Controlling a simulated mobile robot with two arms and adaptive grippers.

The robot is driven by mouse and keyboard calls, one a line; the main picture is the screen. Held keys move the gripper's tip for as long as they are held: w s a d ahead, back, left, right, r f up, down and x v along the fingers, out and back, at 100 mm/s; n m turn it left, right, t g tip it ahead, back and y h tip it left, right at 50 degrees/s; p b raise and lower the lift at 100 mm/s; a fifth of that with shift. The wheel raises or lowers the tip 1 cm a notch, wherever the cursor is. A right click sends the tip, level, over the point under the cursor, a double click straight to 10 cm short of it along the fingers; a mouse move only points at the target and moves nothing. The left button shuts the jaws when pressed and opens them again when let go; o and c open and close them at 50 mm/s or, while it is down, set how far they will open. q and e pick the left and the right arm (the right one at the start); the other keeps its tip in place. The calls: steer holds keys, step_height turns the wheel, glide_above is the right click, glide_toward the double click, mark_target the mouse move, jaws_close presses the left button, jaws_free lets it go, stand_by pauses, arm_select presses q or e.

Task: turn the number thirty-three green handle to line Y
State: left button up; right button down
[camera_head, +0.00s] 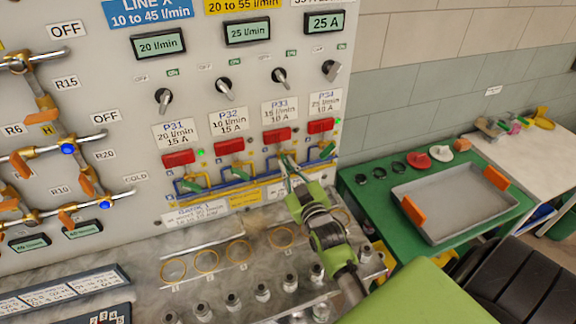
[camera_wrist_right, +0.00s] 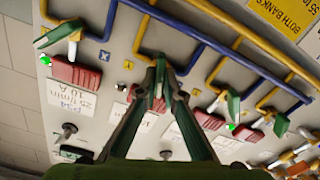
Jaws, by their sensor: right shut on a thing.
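The wall panel carries a row of pumps with red blocks and green handles. The P33 label (camera_head: 279,109) sits above its red block (camera_head: 277,135). My right gripper (camera_head: 287,163) reaches up to the valve just below that block, shut on the P33 green handle, which the fingertips mostly hide. In the right wrist view, turned upside down, the fingers (camera_wrist_right: 158,75) close together there. The blue X tag (camera_wrist_right: 103,56) and yellow Y tag (camera_wrist_right: 128,64) show left of the fingertips. The P34 green handle (camera_head: 328,149) is to the right. My left gripper is not in view.
Neighbouring green handles P32 (camera_head: 240,173) and P31 (camera_head: 194,184) stand close by on the left, among blue and yellow pipes. A ledge with yellow rings (camera_head: 240,251) lies below. A green table (camera_head: 352,190) with a grey tray (camera_head: 455,232) stands to the right.

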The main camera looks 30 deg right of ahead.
steer(key=m, duration=0.6)
steer(key=shift+p, duration=0.4)
steer(key=m, duration=0.7)
steer(key=shift+d+f, duration=0.1)
steer(key=c, duration=2.2)
jaws_free()
steer(key=shift+o, duration=0.2)
steer(key=v, duration=1.2)
